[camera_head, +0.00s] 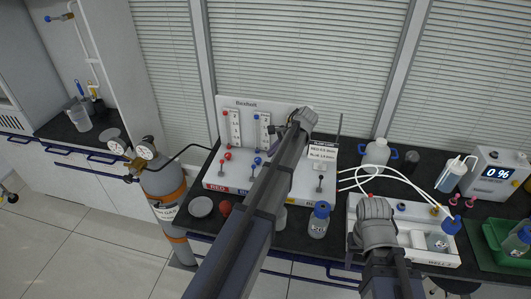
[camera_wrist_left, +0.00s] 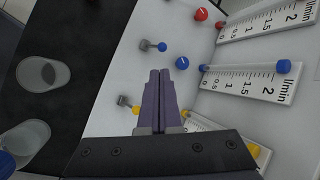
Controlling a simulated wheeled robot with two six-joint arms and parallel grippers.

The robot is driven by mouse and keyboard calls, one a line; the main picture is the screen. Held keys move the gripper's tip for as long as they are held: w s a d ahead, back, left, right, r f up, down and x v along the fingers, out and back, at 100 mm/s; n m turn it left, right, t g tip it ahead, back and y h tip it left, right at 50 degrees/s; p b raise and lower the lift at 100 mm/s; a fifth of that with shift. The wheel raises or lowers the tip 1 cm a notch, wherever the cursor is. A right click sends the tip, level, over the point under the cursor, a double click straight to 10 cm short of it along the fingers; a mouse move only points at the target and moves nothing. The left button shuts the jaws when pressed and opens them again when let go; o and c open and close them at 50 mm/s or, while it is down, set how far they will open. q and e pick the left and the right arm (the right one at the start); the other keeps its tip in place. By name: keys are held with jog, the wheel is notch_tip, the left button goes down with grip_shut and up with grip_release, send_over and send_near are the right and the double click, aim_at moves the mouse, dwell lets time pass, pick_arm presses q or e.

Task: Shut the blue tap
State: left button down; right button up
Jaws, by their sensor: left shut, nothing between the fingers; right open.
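On the white gas panel (camera_head: 240,110), a small lever with a blue ball end (camera_wrist_left: 162,46) sticks out of the base. A round blue knob (camera_wrist_left: 182,62) sits beside it below a flow scale. In the head view the blue parts (camera_head: 257,160) show just left of my left arm. My left gripper (camera_wrist_left: 160,73) is shut and empty. In the wrist view its tips appear just below the lever's ball and left of the knob; contact cannot be told. My right gripper does not show.
A red knob (camera_wrist_left: 200,14) and a yellow-tipped lever (camera_wrist_left: 135,110) flank the blue parts. A gas cylinder (camera_head: 163,190) stands left of the bench.

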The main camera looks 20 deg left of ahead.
pick_arm(q)
jog(key=r+p, duration=0.1)
jog(key=w+d+r, duration=0.1)
jog(key=w+d+r+p, duration=0.1)
jog(key=shift+d+r+p, duration=0.1)
jog(key=shift+r+p, duration=0.2)
jog(key=shift+r, duration=0.1)
pick_arm(e)
notch_tip(320, 180, up, 4)
jog(key=shift+f, duration=0.1)
pick_arm(q)
jog(key=shift+s, duration=0.1)
